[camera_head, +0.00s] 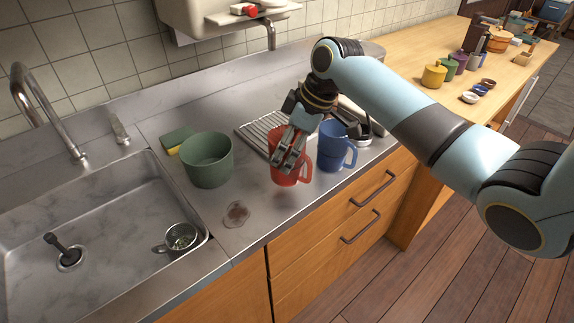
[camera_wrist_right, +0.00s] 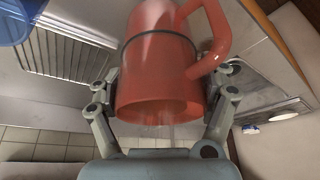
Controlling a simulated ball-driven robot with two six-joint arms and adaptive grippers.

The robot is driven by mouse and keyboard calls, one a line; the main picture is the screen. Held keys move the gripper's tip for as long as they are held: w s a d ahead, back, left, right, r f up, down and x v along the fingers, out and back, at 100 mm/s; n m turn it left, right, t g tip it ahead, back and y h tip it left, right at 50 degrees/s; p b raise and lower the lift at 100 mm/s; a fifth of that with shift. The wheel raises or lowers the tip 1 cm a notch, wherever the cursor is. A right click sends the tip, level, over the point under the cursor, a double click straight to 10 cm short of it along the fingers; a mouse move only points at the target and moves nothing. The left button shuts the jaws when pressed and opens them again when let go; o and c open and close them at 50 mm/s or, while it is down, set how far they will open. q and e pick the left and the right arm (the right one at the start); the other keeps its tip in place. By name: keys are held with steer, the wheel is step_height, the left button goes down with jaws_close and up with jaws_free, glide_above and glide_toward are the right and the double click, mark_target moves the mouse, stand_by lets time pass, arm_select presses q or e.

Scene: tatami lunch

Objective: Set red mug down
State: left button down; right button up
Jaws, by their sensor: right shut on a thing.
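The red mug (camera_head: 284,180) is upright at the counter's front part, its handle to the right in the head view. My right gripper (camera_head: 290,158) is shut on its body from above and behind, covering part of it. In the right wrist view the red mug (camera_wrist_right: 152,65) sits between the two fingers of my right gripper (camera_wrist_right: 165,92), its open rim towards the camera. I cannot tell whether its base touches the counter. My left gripper is not in view.
A blue mug (camera_head: 333,142) stands close to the right of the red mug. A drying rack (camera_head: 252,128) lies behind. A green pot (camera_head: 207,160) and a brown stain (camera_head: 236,214) are to the left on the counter (camera_head: 238,250). The sink (camera_head: 110,215) holds a cup (camera_head: 176,240).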

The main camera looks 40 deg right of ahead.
steer(key=shift+a+f, duration=0.1)
steer(key=shift+f, duration=0.3)
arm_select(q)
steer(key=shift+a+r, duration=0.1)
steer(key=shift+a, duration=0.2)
arm_select(e)
steer(key=shift+f, duration=1.65)
steer(key=o, duration=1.6)
steer(key=shift+f, duration=0.15)
steer(key=shift+c, duration=0.2)
steer(key=shift+r, duration=0.3)
steer(key=v, duration=1.1)
steer(key=shift+s+r, duration=0.2)
steer(key=shift+r, duration=0.1)
